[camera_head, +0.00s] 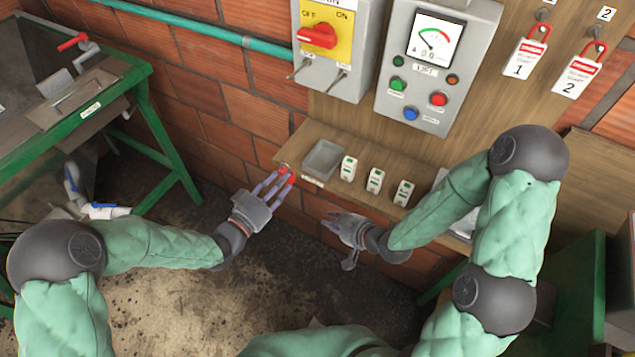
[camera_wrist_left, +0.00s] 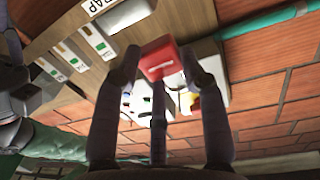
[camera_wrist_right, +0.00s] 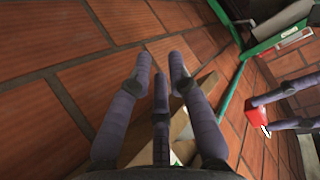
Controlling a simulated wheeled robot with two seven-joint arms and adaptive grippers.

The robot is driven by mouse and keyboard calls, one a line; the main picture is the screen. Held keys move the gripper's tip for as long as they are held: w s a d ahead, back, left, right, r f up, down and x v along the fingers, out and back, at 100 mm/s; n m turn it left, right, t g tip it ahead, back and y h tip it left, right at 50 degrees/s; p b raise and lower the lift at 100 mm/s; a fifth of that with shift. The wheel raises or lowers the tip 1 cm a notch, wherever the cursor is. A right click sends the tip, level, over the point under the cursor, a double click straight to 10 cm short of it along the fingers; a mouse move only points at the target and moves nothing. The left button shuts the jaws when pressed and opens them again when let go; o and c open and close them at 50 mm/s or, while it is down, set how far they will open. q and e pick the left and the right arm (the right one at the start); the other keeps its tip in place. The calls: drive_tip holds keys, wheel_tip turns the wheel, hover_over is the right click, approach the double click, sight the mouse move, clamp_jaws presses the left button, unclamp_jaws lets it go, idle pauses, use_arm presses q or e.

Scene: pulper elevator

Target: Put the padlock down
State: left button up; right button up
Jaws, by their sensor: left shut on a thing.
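The red padlock (camera_head: 285,171) is held in the fingertips of my left gripper (camera_head: 277,184), by the front left corner of the wooden shelf (camera_head: 300,150). In the left wrist view the padlock (camera_wrist_left: 162,60) sits between the fingers, its red body showing and its shackle not clear. A grey tray (camera_head: 323,160) lies on the shelf just right of the padlock. My right gripper (camera_head: 336,222) is empty, below and in front of the shelf, with its fingers apart. The right wrist view also shows the padlock (camera_wrist_right: 258,116) at the right.
Several small white and green items (camera_head: 375,181) stand along the shelf. Above are a red-handled switch box (camera_head: 325,65) and a control panel (camera_head: 428,75). Two tagged padlocks (camera_head: 525,57) hang at the upper right. A green-framed table (camera_head: 150,105) stands left.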

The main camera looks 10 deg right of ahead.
wheel_tip(320, 180, up, 11)
drive_tip(key=w+a+n+t+y, duration=0.2)
drive_tip(key=n+y, duration=0.1)
drive_tip(key=n, duration=0.1)
drive_tip(key=n+y, duration=0.3)
drive_tip(key=n, duration=0.1)
approach(282, 172)
wheel_tip(282, 172, up, 2)
drive_tip(key=s+d, duration=0.1)
use_arm(q)
drive_tip(key=shift+o, duration=0.3)
drive_tip(key=shift+s+d+f, duration=0.1)
drive_tip(key=shift+s+d, duration=0.1)
use_arm(e)
drive_tip(key=shift+t, duration=0.3)
drive_tip(key=x, duration=1)
drive_tip(key=shift+w+a+r, duration=0.2)
drive_tip(key=shift+a+r, duration=0.05)
drive_tip(key=shift+a, duration=0.15)
drive_tip(key=shift+w+a, duration=0.1)
drive_tip(key=shift+w, duration=0.1)
use_arm(q)
drive_tip(key=shift+w+a, duration=0.1)
drive_tip(key=shift+w+a, duration=0.1)
use_arm(e)
clamp_jaws()
use_arm(q)
drive_tip(key=o, duration=1.3)
